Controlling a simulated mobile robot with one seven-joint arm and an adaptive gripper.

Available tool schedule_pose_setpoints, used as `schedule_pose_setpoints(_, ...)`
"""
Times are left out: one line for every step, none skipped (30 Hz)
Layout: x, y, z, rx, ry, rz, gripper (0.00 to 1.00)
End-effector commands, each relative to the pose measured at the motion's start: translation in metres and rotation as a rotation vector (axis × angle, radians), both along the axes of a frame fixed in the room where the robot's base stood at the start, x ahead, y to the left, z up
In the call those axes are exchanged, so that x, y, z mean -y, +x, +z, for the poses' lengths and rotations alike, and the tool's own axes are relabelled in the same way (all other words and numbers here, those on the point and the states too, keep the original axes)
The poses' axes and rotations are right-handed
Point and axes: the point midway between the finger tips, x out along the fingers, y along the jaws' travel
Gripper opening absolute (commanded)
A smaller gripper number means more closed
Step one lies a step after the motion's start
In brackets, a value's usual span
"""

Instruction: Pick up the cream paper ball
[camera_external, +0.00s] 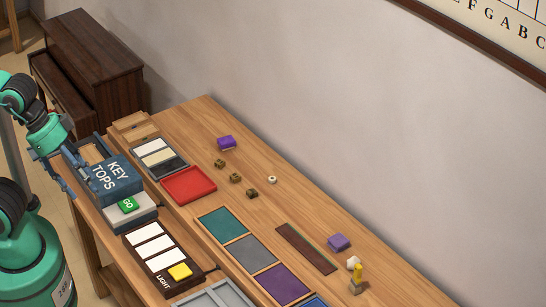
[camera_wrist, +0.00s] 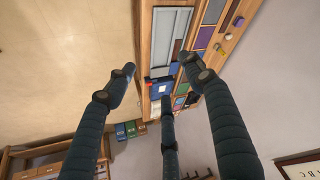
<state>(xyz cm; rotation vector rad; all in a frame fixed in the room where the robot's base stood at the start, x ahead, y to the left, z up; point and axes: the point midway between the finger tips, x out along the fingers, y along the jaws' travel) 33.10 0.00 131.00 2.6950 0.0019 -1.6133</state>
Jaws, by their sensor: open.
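A small cream-white crumpled ball (camera_external: 353,263), which looks like the paper ball, sits on the wooden table (camera_external: 330,285) near its right end. It lies between a purple block (camera_external: 339,242) and a yellow-topped peg on a grey base (camera_external: 356,280). My gripper (camera_external: 62,172) is at the far left, over the table's left edge beside the KEY TOPS box, well away from the ball. In the wrist view its dark fingers (camera_wrist: 158,78) are spread apart with nothing between them.
The blue KEY TOPS box (camera_external: 115,180) stands close to my gripper. A red tray (camera_external: 188,185), coloured panels (camera_external: 248,252) and a LIGHT board (camera_external: 160,262) cover much of the table. Small brown pieces (camera_external: 235,178) and a white ring (camera_external: 272,180) lie toward the wall.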

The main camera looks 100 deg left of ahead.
Motion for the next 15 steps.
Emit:
schedule_pose_setpoints(-0.001, 0.003, 0.002, -0.001, 0.000, 0.001, 0.53)
schedule_pose_setpoints(-0.001, 0.006, 0.003, -0.002, 0.000, 0.002, 0.53)
schedule_pose_setpoints(-0.001, 0.009, 0.004, -0.003, 0.000, 0.004, 0.53)
schedule_pose_setpoints(-0.002, 0.013, 0.005, -0.005, 0.000, 0.006, 0.53)
schedule_pose_setpoints(-0.003, 0.017, 0.007, -0.005, 0.000, 0.008, 0.53)
schedule_pose_setpoints(-0.003, 0.023, 0.010, -0.006, 0.000, 0.010, 0.53)
schedule_pose_setpoints(-0.004, 0.028, 0.012, -0.007, 0.000, 0.013, 0.53)
schedule_pose_setpoints(-0.005, 0.033, 0.014, -0.007, 0.000, 0.015, 0.53)
schedule_pose_setpoints(-0.006, 0.042, 0.016, -0.009, 0.000, 0.017, 0.53)
schedule_pose_setpoints(-0.007, 0.048, 0.019, -0.010, -0.001, 0.020, 0.53)
schedule_pose_setpoints(-0.008, 0.055, 0.021, -0.012, -0.001, 0.022, 0.53)
schedule_pose_setpoints(-0.010, 0.064, 0.023, -0.014, 0.000, 0.026, 0.53)
schedule_pose_setpoints(-0.012, 0.072, 0.026, -0.014, -0.001, 0.029, 0.53)
schedule_pose_setpoints(-0.013, 0.079, 0.027, -0.016, -0.001, 0.033, 0.53)
schedule_pose_setpoints(-0.015, 0.090, 0.030, -0.016, 0.000, 0.036, 0.53)
